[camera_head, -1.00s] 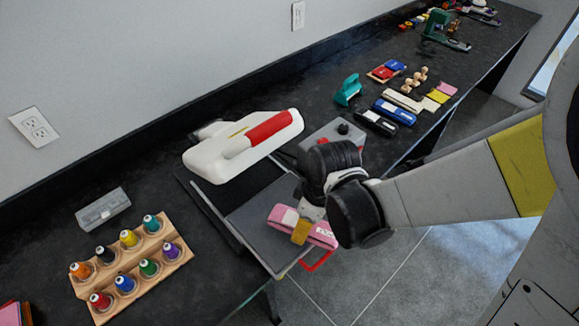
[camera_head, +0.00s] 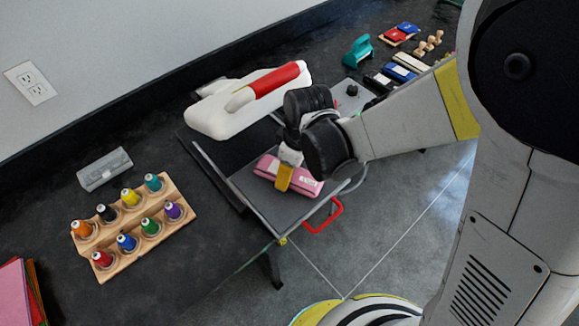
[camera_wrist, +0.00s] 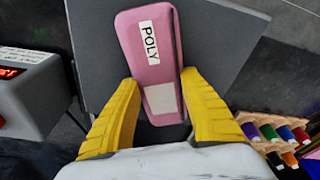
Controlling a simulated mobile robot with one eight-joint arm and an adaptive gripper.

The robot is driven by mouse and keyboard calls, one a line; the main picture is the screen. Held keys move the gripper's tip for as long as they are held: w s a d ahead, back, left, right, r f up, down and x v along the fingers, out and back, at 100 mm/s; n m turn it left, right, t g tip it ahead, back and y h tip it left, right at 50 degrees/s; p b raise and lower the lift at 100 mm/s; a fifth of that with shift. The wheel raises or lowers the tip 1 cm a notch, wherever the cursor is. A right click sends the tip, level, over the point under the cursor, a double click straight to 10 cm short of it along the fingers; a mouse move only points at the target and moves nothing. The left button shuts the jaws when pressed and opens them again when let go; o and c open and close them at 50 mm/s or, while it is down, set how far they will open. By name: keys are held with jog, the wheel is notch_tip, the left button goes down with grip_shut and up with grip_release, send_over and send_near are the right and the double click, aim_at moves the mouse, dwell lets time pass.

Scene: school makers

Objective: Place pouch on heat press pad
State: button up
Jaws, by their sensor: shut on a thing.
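The pink pouch (camera_head: 305,184) with a white "POLY" label also shows in the wrist view (camera_wrist: 148,60). My gripper (camera_head: 284,177) is shut on it, with yellow fingers on either side of its near part in the wrist view (camera_wrist: 160,82). The heat press pad (camera_head: 285,214) is a flat grey plate on the black bench, below the white press. The pouch is over the pad, lying roughly flat. I cannot tell whether it touches the surface. My wrist hides the pad's far right part.
The white press with a red handle (camera_head: 272,80) stands behind the pad. A red front handle (camera_head: 323,216) sticks out past the bench edge. A wooden thread rack (camera_head: 130,232) and a grey case (camera_head: 104,169) are at left. Bare bench lies between rack and pad.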

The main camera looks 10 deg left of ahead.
aim_at(296, 176)
jog(key=o, duration=1)
jog(key=shift+f, duration=0.15)
notch_tip(296, 176, up, 12)
jog(key=d+p, duration=0.2)
jog(key=p, duration=0.3)
jog(key=shift+s+d+r+m+t+h, duration=0.3)
jog(key=shift+s+d+r+m+t, duration=0.7)
jog(key=shift+d+r+m, duration=2.1)
jog(key=shift+s+d+r+m+t+h, duration=0.3)
jog(key=shift+s+d+r+m+t, duration=0.85)
jog(key=shift+d, duration=3.6)
jog(key=shift+s+d+r+m+t+h, duration=0.45)
jog(key=shift+d+r+m+t, duration=0.9)
jog(key=shift+d+m, duration=2.1)
jog(key=shift+s+d+r+n, duration=0.15)
jog(key=shift+d+r+n, duration=0.05)
jog(key=shift+d+n, duration=0.3)
